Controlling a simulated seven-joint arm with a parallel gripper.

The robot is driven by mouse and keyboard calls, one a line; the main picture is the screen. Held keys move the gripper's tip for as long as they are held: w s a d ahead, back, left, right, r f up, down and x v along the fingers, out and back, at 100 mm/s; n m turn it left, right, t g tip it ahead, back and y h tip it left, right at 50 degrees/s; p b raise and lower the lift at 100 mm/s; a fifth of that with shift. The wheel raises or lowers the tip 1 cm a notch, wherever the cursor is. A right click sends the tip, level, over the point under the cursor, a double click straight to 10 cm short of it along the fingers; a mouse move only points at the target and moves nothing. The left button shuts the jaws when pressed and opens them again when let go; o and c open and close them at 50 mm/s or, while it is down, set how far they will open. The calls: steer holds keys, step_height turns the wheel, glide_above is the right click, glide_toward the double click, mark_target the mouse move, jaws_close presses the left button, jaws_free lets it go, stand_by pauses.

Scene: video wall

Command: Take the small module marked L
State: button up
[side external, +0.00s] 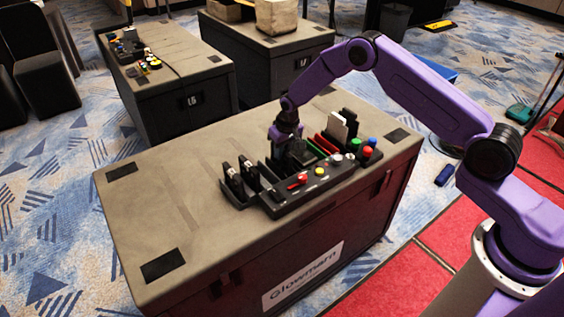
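Two small black modules with pale marks, a left one (234,181) and a right one (249,169), stand upright at the left end of a dark tray (277,207) on the grey case. Their letters are too small to read, so I cannot tell which is marked L. My gripper (292,150) points down over the tray's back middle part, to the right of these modules and apart from them. Its fingers are dark against dark parts, so I cannot see whether they are open or hold something.
A white card (337,130) stands behind. The left of the case top (160,215) is clear. Other cases stand behind.

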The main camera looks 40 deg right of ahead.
steer(key=shift+c, duration=0.5)
steer(key=shift+r, duration=2.8)
